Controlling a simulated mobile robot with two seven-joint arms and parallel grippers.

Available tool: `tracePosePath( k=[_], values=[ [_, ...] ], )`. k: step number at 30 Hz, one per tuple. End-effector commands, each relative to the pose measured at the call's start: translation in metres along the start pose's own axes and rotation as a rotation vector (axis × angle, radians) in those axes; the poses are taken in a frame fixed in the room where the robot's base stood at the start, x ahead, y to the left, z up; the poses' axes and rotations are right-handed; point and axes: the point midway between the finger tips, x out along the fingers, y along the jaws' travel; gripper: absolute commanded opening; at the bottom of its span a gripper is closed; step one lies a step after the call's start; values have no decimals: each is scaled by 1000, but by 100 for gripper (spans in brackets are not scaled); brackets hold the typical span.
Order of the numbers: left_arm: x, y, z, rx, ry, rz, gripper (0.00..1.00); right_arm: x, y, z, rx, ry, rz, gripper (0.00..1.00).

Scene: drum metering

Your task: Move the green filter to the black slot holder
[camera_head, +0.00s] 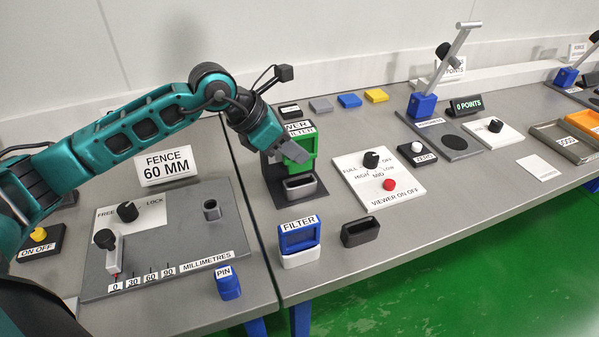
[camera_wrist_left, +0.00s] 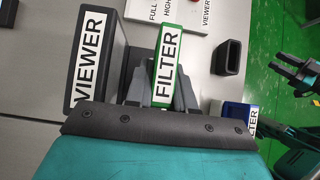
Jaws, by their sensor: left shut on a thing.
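The green filter (camera_head: 303,152) is upright in front of the dark viewer (camera_head: 269,172), over the grey slot (camera_head: 301,187) at its foot. I cannot tell whether its lower edge touches that slot. My left gripper (camera_head: 290,150) is shut on the filter's top. The left wrist view shows the filter (camera_wrist_left: 167,66) between the grey fingers (camera_wrist_left: 160,92). The black slot holder (camera_head: 360,231) stands empty on the table, right of the blue filter; it also shows in the left wrist view (camera_wrist_left: 229,57). My right gripper (camera_wrist_left: 290,70) appears small at that view's right edge; its jaws are unclear.
A blue filter (camera_head: 299,236) stands in a white holder left of the black one. A white control panel (camera_head: 379,179) with a black knob and red button lies behind the black holder. Several coloured blocks (camera_head: 350,100) sit at the back. The table right of the black holder is clear.

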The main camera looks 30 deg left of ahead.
Motion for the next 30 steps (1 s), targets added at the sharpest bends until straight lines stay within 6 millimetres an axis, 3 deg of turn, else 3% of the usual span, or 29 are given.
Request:
tracePosePath(
  k=[14, 30],
  values=[
    [-23, 0, 20, 0, 0, 1, 0, -10, 0, -15, 1, 0, 0, 43],
    [-24, 0, 20, 0, 0, 1, 0, -10, 0, -15, 1, 0, 0, 43]
  ],
)
